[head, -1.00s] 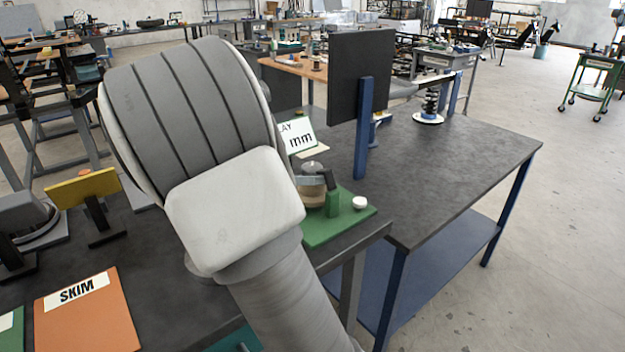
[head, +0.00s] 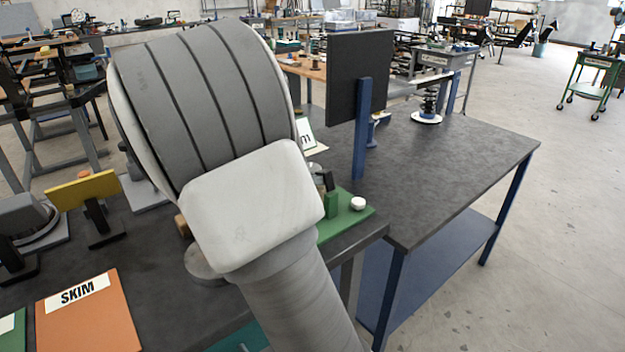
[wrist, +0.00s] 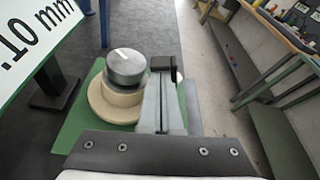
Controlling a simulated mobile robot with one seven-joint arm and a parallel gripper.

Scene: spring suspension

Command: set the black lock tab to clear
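The black lock tab (head: 328,180) shows in the head view on top of a short green post (head: 331,204), close to my arm. In the wrist view, a black block (wrist: 162,66) right of a grey round knob (wrist: 126,64) looks like the tab. The knob has a white mark and sits on a beige disc (wrist: 118,104) on a green base (wrist: 73,132). My gripper (wrist: 164,88) shows in the wrist view as grey parts close to the black block. I cannot tell contact or finger opening. My arm hides the gripper in the head view.
A sign (wrist: 32,40) reading ".10 mm" stands left of the knob. A white button (head: 357,203) is on the base's right side. A dark upright panel (head: 361,75) stands behind. An orange SKIM board (head: 88,315) lies at front left. The right bench (head: 450,170) is largely clear.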

